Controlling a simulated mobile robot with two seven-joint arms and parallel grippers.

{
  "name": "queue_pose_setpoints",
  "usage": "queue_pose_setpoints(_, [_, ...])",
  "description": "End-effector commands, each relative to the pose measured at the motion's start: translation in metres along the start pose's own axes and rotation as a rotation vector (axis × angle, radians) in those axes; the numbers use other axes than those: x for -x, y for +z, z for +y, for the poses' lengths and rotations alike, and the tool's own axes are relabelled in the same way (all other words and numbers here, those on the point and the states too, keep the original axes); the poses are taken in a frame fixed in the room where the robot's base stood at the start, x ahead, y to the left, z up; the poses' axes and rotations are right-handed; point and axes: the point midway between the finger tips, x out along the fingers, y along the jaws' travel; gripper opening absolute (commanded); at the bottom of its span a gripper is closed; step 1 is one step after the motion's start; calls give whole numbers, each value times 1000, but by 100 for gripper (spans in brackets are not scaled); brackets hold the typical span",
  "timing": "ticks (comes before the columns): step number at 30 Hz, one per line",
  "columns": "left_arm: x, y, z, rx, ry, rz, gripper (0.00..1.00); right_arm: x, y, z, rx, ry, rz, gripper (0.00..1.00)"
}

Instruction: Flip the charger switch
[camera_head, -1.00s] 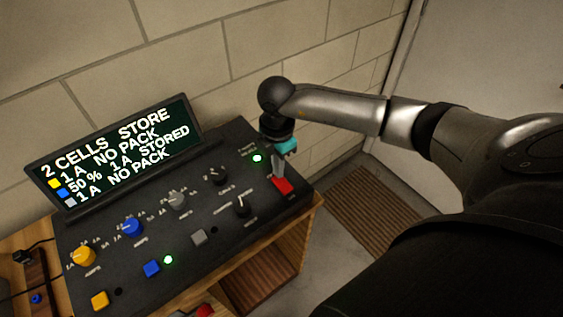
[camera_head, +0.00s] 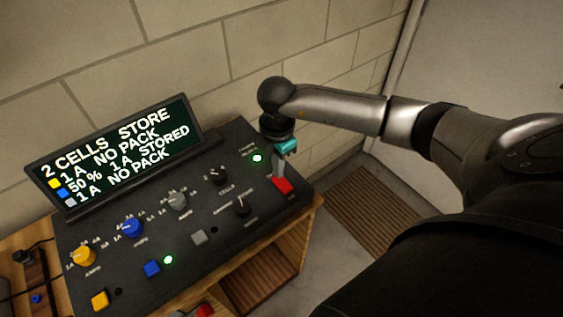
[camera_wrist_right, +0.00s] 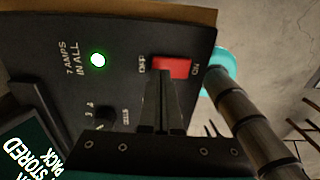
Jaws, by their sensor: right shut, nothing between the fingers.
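The charger (camera_head: 110,235) is a black sloped panel with knobs, coloured buttons and a lit screen. Its red rocker switch (camera_head: 283,186) sits at the panel's right end; it also shows in the right wrist view (camera_wrist_right: 172,66), with lettering on both sides. My right gripper (camera_head: 279,175) points down at the switch, fingers shut with nothing between them. In the right wrist view the fingertips (camera_wrist_right: 162,76) overlap the switch's near edge; I cannot tell whether they touch it. A green light (camera_head: 257,158) glows left of the switch. My left gripper is out of view.
The screen (camera_head: 115,150) reads "2 CELLS STORE". Several knobs, including a grey knob (camera_head: 177,200) and a black knob (camera_head: 242,206), stand left of the gripper. The charger rests on a wooden bench (camera_head: 300,235) by a block wall. A slatted mat (camera_head: 362,212) lies on the floor.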

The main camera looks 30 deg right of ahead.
Motion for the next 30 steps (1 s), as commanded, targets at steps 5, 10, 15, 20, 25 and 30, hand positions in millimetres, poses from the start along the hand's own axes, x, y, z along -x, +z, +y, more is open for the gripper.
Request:
queue_pose_setpoints(5, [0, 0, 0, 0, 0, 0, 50, 0, 0, 0, 0, 0, 0, 0])
queue_pose_setpoints(10, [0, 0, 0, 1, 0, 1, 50, 0, 0, 0, 0, 0, 0, 0])
queue_pose_setpoints(15, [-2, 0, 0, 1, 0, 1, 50, -3, 0, 0, 0, 0, 0, 0])
queue_pose_setpoints(20, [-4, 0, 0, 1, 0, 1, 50, -6, 0, 0, 0, 0, 0, 0])
queue_pose_setpoints(25, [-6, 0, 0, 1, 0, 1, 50, -8, 0, 0, 0, 0, 0, 0])
queue_pose_setpoints(30, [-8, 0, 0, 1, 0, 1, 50, -11, 0, 0, 0, 0, 0, 0])
